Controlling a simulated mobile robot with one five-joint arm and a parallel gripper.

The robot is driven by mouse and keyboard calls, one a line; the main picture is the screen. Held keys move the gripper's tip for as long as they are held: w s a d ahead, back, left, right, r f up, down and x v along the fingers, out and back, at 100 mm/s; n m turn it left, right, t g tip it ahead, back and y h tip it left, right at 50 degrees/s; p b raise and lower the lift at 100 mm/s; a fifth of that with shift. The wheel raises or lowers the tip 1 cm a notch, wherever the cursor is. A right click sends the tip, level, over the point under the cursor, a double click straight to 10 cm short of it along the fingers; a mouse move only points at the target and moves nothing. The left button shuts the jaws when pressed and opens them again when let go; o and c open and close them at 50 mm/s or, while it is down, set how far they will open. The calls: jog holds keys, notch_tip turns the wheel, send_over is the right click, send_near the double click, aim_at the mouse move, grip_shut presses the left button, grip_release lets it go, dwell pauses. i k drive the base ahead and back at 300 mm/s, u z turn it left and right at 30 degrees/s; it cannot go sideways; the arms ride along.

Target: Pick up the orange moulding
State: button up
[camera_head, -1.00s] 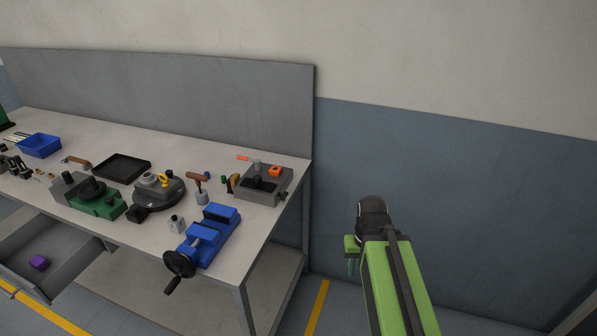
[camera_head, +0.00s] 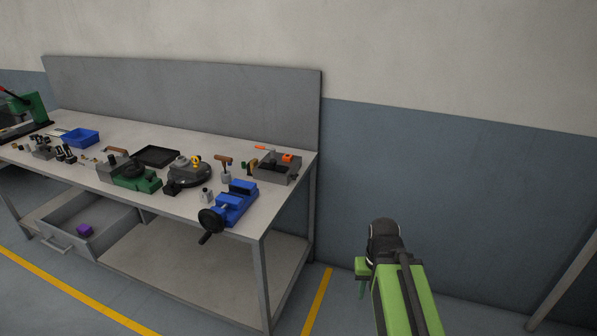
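The orange moulding (camera_head: 288,157) is a small orange block. It rests on a grey box-like fixture (camera_head: 276,172) at the right end of the workbench. My gripper (camera_head: 362,283) shows only in part beside my green arm, to the right of the bench and apart from it. I see a green piece there, but its fingers are too small and hidden to read. The gripper is well away from the moulding.
A blue vise (camera_head: 233,203) stands at the bench's front edge, left of the fixture. A dark round rotary table (camera_head: 189,172), a black tray (camera_head: 156,157) and a blue bin (camera_head: 80,138) stand further left. An open drawer (camera_head: 88,232) juts out below. Floor right of the bench is clear.

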aim_at(289, 158)
jog(key=z, duration=0.45)
jog(key=k, duration=0.1)
jog(key=u, duration=0.95)
jog(key=i, duration=1)
jog(key=z, duration=0.1)
